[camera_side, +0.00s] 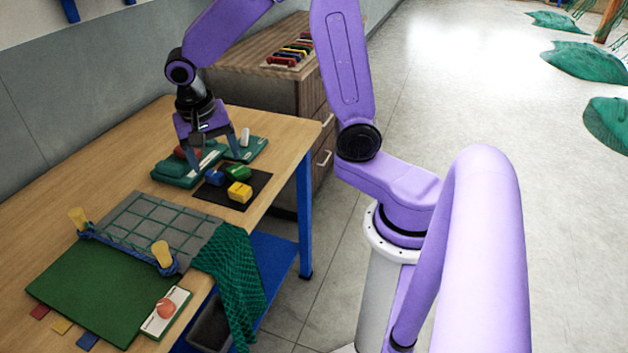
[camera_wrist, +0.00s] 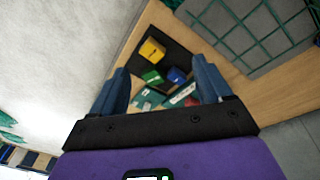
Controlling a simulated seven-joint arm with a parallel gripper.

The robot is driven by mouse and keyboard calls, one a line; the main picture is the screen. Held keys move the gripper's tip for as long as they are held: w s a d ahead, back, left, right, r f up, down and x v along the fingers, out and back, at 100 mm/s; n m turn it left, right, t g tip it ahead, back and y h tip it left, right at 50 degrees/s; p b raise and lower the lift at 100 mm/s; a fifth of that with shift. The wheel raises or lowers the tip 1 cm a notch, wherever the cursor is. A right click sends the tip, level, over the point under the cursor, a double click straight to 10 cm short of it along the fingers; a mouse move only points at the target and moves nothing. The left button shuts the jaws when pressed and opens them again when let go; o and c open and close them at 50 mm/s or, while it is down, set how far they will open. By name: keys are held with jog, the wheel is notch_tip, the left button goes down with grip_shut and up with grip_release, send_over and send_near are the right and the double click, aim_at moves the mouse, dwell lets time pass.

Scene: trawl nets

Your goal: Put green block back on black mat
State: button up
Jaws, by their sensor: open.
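The green block (camera_side: 238,172) is at the back edge of the black mat (camera_side: 215,193); I cannot tell whether all of it rests on the mat. In the wrist view the green block (camera_wrist: 152,77) shows between my fingers. A blue block (camera_side: 214,177) is to its left and a yellow block (camera_side: 240,192) in front of it, both on the mat. My gripper (camera_side: 215,161) is open and empty, pointing down above the area behind the mat. It also shows in the wrist view (camera_wrist: 163,75), fingers spread wide.
Green trays (camera_side: 172,174) stand right behind the mat, with a red item (camera_side: 186,151) and a white piece (camera_side: 245,138). A netted grey board (camera_side: 150,225) and a green board (camera_side: 85,285) lie towards the front. Bare wood (camera_side: 100,190) is free at left.

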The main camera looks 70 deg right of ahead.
jog(key=s+a+n+y, duration=0.1)
jog(key=s+n, duration=0.9)
jog(key=s, duration=0.1)
jog(key=s+a+r+n+y, duration=0.1)
jog(key=s+a+n, duration=0.1)
jog(key=s+n, duration=0.9)
jog(key=shift+s+r+n, duration=0.3)
jog(key=shift+s, duration=0.35)
